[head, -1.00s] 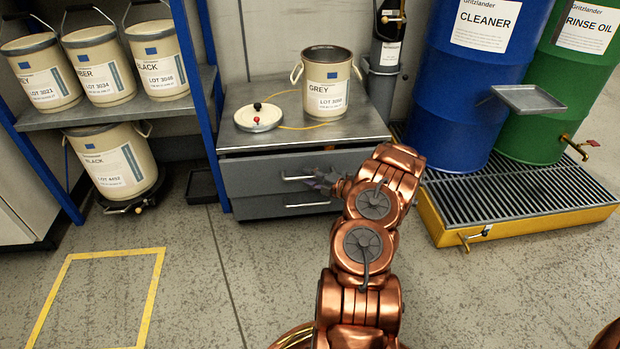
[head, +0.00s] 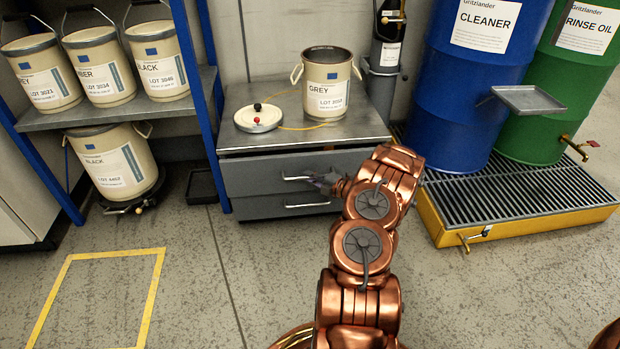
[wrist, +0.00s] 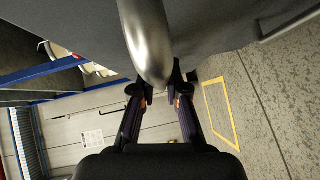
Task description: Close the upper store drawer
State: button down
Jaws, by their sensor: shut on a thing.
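The upper store drawer (head: 260,175) is the top grey front of the low cabinet in the head view. It stands slightly forward of the cabinet top, with a dark gap above it. Its bar handle (head: 297,178) is silver; in the wrist view the handle (wrist: 148,45) runs large and close between the fingers. My gripper (head: 325,181) is at the right part of this handle, and in the wrist view my gripper (wrist: 160,85) is shut on it. My arm hides the right end of the drawer front.
The lower drawer (head: 280,206) is below, looking flush. On the cabinet top stand an open GREY pail (head: 327,85) and a lid (head: 258,118). A yellow drip pallet (head: 530,228) with drums is to the right. Shelves of pails (head: 95,118) are left. The front floor is clear.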

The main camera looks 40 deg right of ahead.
jog(key=shift+w+d+p, duration=0.55)
jog(key=shift+w+d, duration=0.8)
jog(key=shift+w, duration=0.2)
jog(key=c, duration=1.2)
grip_release()
jog(key=shift+a, duration=0.1)
send_near(310, 169)
jog(key=shift+s, duration=0.8)
